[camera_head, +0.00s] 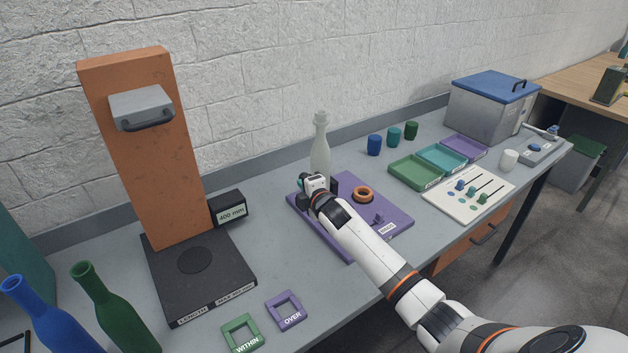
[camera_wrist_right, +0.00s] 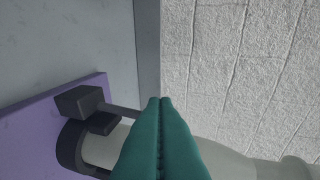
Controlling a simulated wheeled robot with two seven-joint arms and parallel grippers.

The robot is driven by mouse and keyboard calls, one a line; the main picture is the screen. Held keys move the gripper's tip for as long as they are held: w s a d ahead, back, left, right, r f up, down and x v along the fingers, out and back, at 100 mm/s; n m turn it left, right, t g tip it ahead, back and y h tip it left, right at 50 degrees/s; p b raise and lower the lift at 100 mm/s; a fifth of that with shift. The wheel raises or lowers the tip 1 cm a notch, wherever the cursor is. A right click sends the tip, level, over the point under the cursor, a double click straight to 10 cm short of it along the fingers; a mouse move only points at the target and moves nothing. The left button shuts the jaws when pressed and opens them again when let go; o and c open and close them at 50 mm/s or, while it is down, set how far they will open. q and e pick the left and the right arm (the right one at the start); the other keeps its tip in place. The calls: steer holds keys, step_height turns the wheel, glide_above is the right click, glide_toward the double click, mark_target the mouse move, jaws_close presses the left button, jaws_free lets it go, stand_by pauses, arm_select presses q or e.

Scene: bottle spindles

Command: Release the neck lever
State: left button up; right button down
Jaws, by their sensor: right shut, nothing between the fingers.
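A pale translucent bottle (camera_head: 320,150) stands upright at the back of the purple board (camera_head: 345,243). In the right wrist view its pale body (camera_wrist_right: 105,147) sits in a dark ring-like holder (camera_wrist_right: 68,150). A dark block with a thin bar (camera_wrist_right: 80,102) is beside the bottle; I cannot tell whether this is the neck lever. My right gripper (camera_head: 305,183) is in front of the bottle's lower part. Its teal fingertips (camera_wrist_right: 160,102) are pressed together, empty, and hide part of the bottle and bar. My left gripper is out of view.
An orange ring (camera_head: 362,194) and a small purple knob (camera_head: 378,218) are on the board. An orange post (camera_head: 150,170) on a black base stands left. Blue and green bottles (camera_head: 110,300) are at front left. Trays (camera_head: 415,174) and a lidded bin (camera_head: 487,110) are right.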

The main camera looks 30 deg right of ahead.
arm_select(q)
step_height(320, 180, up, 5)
steer(key=p, duration=0.3)
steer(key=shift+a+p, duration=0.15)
steer(key=shift+p, duration=0.2)
arm_select(e)
steer(key=shift+g, duration=0.8)
steer(key=w+r, duration=0.2)
steer(key=w, duration=0.1)
steer(key=shift+a+r, duration=0.15)
steer(key=shift+r, duration=0.2)
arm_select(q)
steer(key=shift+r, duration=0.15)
